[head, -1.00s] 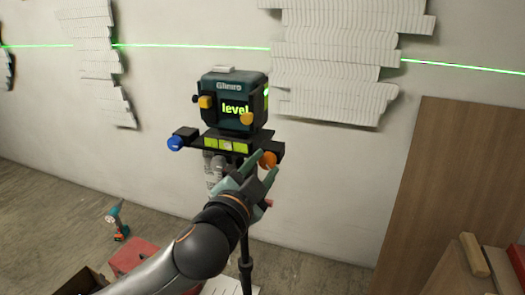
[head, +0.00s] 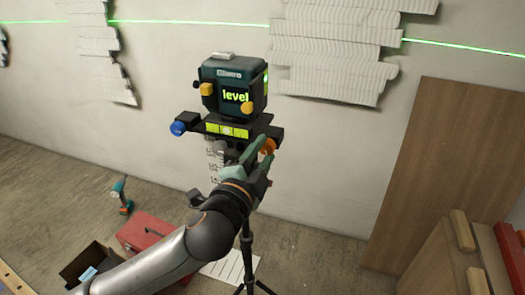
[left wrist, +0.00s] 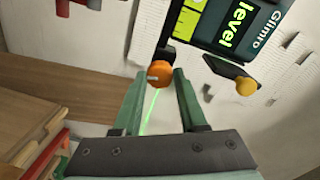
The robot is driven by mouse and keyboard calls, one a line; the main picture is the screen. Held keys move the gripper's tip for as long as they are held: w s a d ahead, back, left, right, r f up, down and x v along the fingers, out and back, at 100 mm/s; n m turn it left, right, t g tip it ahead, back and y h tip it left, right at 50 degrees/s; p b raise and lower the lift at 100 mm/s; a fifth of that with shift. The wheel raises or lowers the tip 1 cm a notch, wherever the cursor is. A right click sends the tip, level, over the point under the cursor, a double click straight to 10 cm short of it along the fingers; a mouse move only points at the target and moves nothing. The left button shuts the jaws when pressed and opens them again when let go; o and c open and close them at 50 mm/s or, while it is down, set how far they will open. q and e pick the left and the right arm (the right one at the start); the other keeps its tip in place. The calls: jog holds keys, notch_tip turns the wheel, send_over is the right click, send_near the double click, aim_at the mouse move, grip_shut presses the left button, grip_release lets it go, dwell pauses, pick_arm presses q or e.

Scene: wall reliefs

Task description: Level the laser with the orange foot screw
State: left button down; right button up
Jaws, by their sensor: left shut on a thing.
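The laser (head: 234,88) is a dark teal box with yellow knobs. Its screen reads "level" in bright green letters. It sits on a black plate on a tripod (head: 247,255). The orange foot screw (head: 267,146) is at the plate's right side, and a blue knob (head: 178,128) is at its left. My left gripper (head: 263,150) is shut on the orange foot screw. In the left wrist view, the orange screw (left wrist: 159,75) sits between the green fingertips, which partly frame it. My right gripper is not in view.
A green laser line (head: 190,22) crosses the wall and passes white reliefs (head: 335,50). A brown board (head: 435,170) leans at right, near wooden blocks (head: 462,230). A red toolbox (head: 145,232), a drill (head: 122,197) and an open box (head: 85,262) are on the floor at left.

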pick_arm(q)
jog(key=shift+c, duration=2.3)
grip_release()
jog(key=shift+s, duration=0.1)
jog(key=v, duration=1.2)
jog(key=shift+s, duration=0.2)
jog(key=shift+f, duration=0.1)
